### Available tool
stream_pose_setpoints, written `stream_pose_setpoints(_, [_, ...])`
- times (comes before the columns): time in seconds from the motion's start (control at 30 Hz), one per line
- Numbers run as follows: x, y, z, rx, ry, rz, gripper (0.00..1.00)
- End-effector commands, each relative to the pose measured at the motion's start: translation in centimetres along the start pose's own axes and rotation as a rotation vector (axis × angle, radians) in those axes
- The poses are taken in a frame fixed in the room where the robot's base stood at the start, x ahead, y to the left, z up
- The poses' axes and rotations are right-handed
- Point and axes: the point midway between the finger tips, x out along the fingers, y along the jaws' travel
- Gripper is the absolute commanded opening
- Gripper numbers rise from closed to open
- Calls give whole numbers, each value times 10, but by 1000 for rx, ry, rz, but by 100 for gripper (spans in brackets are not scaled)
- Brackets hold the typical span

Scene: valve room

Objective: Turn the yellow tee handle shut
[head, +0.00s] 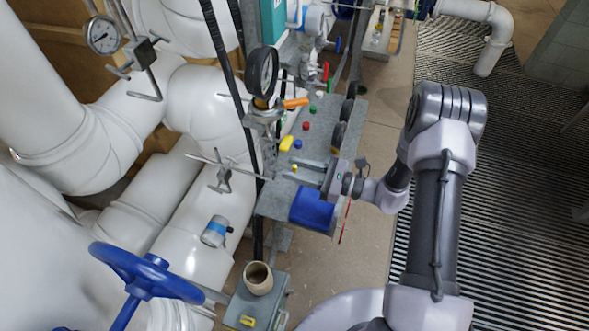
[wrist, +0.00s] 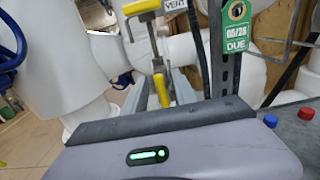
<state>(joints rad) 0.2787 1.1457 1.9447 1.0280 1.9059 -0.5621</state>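A yellow handle (head: 286,143) stands beside the grey panel in the head view, with a smaller yellow piece (head: 294,168) just below it, between my fingers. In the wrist view a yellow crossbar (wrist: 141,7) is at the top edge, cut off by the frame. My gripper (head: 292,169) reaches leftward over the panel. Its two grey fingers are apart, one on each side of the yellow grip in the wrist view (wrist: 163,92). I cannot tell whether either finger touches it.
The grey panel (head: 330,112) carries coloured buttons and dark round knobs. A gauge (head: 262,72) and orange handle (head: 295,103) stand above my gripper. White pipes and a blue handwheel (head: 146,275) are at left. A green tag (wrist: 236,28) hangs nearby.

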Motion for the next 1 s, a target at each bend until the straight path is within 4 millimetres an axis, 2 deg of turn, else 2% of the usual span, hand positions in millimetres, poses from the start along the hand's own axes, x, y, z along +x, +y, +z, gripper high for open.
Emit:
stream_pose_setpoints(0.3, [5,0,0,0,0,1,33])
stream_pose_setpoints(0.5, [5,0,0,0,0,1,0])
stream_pose_setpoints(0.83, [5,0,0,15,0,1,0])
stream_pose_setpoints(1.0, [5,-1,0,80,0,1,0])
